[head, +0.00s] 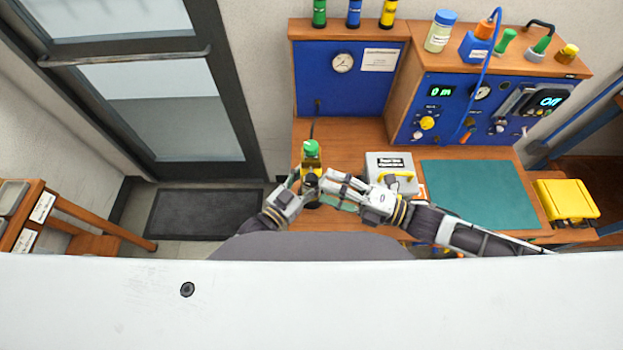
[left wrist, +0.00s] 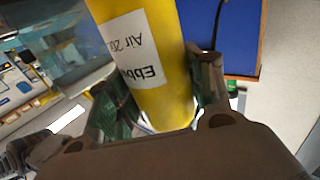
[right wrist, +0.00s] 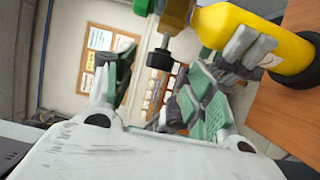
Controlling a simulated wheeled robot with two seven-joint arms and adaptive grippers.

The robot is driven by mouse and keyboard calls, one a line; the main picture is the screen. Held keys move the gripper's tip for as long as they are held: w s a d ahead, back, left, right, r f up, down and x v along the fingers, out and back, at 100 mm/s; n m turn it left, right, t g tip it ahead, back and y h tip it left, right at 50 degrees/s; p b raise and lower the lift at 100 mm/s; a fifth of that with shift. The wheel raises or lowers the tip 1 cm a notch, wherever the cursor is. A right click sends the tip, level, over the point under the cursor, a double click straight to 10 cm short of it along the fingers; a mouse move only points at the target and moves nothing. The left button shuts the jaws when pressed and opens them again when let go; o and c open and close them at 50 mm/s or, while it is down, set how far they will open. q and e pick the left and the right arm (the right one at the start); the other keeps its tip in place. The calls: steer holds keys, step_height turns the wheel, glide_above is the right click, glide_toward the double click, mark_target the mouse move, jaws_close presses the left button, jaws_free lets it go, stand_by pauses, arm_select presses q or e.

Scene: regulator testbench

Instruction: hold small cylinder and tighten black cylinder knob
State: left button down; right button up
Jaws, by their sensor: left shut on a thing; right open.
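The small yellow cylinder (head: 311,160) stands on the bench with a green top. In the left wrist view its yellow body (left wrist: 172,75) with a white label fills the space between my left gripper's (left wrist: 160,100) fingers, which are shut on it. The black knob (right wrist: 159,60) sticks out from the fitting at the cylinder's neck. My right gripper (right wrist: 158,72) is open, with the knob roughly between its fingertips; I cannot tell whether they touch it. In the head view my right gripper (head: 338,188) comes in from the right, close to the cylinder.
A grey case (head: 390,161) with a yellow handle stands just right of the cylinder. A green mat (head: 485,193) lies clear beyond it, with a yellow box (head: 567,200) at the far right. The blue test panel (head: 350,78) rises behind.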

mark_target(311, 182)
steer(key=shift+x, duration=2.75)
steer(key=shift+c, duration=0.3)
steer(key=c, duration=1)
steer(key=shift+f+m+y, duration=0.1)
steer(key=shift+m+y, duration=0.2)
steer(key=shift+y, duration=0.2)
steer(key=shift+m+t+y, duration=0.8)
steer(key=shift+t+y, duration=0.1)
steer(key=shift+y, duration=0.3)
steer(key=shift+m+t+y, duration=1.2)
steer(key=shift+m+t, duration=0.3)
steer(key=shift+t, duration=0.3)
steer(key=shift+m+t, duration=0.4)
steer(key=shift+t, duration=0.1)
